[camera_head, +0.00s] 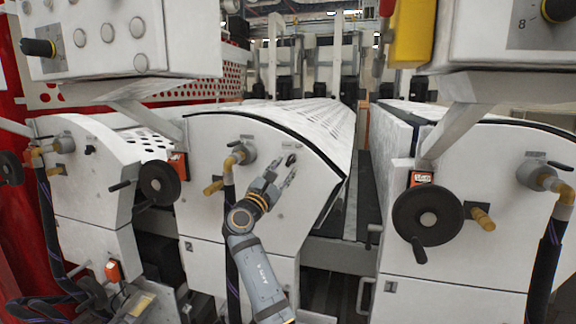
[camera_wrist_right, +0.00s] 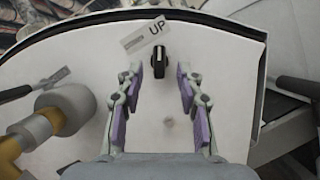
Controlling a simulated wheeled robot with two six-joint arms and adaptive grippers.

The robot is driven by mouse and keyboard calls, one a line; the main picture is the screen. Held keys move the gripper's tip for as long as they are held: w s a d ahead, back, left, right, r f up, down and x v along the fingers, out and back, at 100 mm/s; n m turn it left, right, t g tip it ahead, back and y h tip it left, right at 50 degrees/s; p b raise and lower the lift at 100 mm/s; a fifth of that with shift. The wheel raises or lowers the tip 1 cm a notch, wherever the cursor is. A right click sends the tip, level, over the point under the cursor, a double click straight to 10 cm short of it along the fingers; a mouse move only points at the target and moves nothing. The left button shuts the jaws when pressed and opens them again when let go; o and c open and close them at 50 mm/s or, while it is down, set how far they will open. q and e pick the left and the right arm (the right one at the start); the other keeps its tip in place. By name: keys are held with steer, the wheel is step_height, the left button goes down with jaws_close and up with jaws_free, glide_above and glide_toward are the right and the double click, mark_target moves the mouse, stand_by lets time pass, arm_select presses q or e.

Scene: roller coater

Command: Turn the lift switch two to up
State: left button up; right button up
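The lift switch (camera_head: 291,160) is a small black knob on the white side panel of the middle machine unit. I cannot tell the exact gap to the knob. My left gripper does not show.
A brass-ended pipe fitting (camera_head: 236,160) with a black hose sits left of the switch. Black handwheels (camera_head: 160,183) and (camera_head: 428,218) stand out from the panels on both sides. White control boxes (camera_head: 115,40) hang above. A dark gap lies right of the middle unit.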

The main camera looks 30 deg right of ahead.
steer(key=v, duration=0.8)
steer(key=shift+s+a, duration=0.15)
steer(key=shift+a, duration=0.2)
steer(key=shift+f, duration=0.1)
